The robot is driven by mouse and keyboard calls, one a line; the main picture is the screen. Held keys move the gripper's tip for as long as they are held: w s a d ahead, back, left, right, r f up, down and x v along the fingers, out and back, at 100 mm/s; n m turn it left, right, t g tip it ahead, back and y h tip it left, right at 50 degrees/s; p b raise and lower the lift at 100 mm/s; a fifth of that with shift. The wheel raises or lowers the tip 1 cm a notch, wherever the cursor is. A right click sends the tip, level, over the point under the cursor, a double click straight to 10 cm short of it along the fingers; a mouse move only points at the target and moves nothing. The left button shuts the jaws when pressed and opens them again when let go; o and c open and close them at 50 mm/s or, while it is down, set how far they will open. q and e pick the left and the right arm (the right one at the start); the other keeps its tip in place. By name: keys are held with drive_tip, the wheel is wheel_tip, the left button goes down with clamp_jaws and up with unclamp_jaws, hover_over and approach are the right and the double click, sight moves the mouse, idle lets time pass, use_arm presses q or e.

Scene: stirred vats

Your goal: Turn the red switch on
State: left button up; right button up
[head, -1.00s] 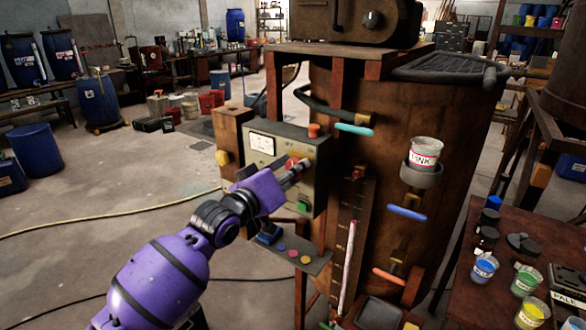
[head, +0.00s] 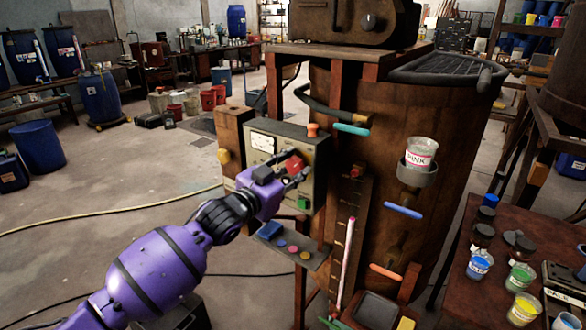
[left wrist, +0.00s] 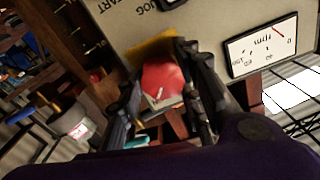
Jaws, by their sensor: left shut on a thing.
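The red switch (head: 292,164) is on the front of a grey control panel (head: 320,178) fixed to the brown vat. My left gripper (head: 299,171) is at the panel, its fingers on either side of the switch and shut on it. In the left wrist view, the red switch (left wrist: 163,84) sits between the two dark fingers, with a yellow plate (left wrist: 150,50) behind it. The fingers partly hide the switch and its markings. My right gripper is not in view.
The panel also has a gauge (head: 262,142), an orange knob (head: 312,130) and a green button (head: 303,204). A small shelf with colored buttons (head: 290,249) juts out below. A table with paint pots (head: 480,263) stands at the right. Floor is open at the left.

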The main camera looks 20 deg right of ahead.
use_arm(q)
drive_tip(key=shift+s+d+r+m, duration=0.15)
drive_tip(key=shift+m, duration=0.45)
drive_tip(key=o, duration=1.1)
drive_tip(key=v, duration=1.2)
drive_tip(key=shift+s, duration=0.1)
